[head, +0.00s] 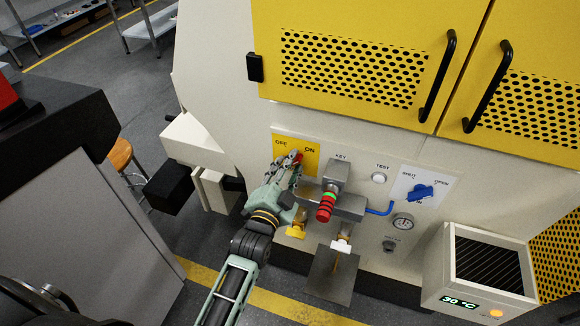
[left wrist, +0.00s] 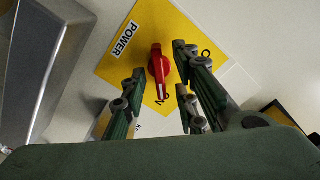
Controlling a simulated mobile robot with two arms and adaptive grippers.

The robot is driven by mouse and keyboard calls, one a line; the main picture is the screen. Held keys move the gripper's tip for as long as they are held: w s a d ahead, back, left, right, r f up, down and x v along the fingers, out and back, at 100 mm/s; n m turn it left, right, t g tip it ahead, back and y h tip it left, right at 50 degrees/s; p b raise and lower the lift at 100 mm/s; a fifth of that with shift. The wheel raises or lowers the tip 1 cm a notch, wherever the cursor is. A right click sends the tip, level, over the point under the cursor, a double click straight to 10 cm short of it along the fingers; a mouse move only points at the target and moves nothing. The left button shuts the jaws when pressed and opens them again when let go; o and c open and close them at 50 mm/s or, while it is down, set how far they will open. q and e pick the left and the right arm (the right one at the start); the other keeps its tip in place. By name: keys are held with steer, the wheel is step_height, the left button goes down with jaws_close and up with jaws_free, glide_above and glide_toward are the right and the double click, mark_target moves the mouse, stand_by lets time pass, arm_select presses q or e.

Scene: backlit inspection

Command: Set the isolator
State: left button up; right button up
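The isolator is a red rotary knob (head: 299,157) on a yellow plate (head: 312,148) marked OFF and ON, on the cabinet's front. My left gripper (head: 288,163) is at the knob and partly covers it and the plate. In the left wrist view the knob (left wrist: 158,68) stands between the spread fingers of my left gripper (left wrist: 159,62). Gaps show on both sides, so it is open. The knob's white mark points down in that picture, towards a partly hidden letter. POWER is printed on the plate (left wrist: 120,68) there. My right gripper is not in view.
Right of the plate are a grey key block (head: 337,170), a red-and-green banded cylinder (head: 326,207), a white TEST button (head: 378,178) and a blue handle (head: 420,192). A yellow tap (head: 296,231) sits below my gripper. A vented box (head: 480,268) juts out lower right.

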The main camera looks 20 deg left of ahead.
arm_select(q)
steer(key=shift+c, duration=0.2)
jaws_close()
steer(key=shift+n, duration=0.3)
steer(key=n+p, duration=0.1)
steer(key=n, duration=0.1)
steer(key=shift+r+n+p, duration=0.1)
steer(key=shift+n+p, duration=0.2)
steer(key=shift+p, duration=0.1)
steer(key=n+p, duration=0.1)
steer(key=n, duration=0.3)
steer(key=shift+a+n+p, duration=0.1)
steer(key=shift+n+p, duration=0.2)
steer(key=shift+p, duration=0.05)
steer(key=n+p, duration=0.1)
steer(key=n, duration=0.4)
steer(key=shift+a+n, duration=0.1)
steer(key=shift+n, duration=2.4)
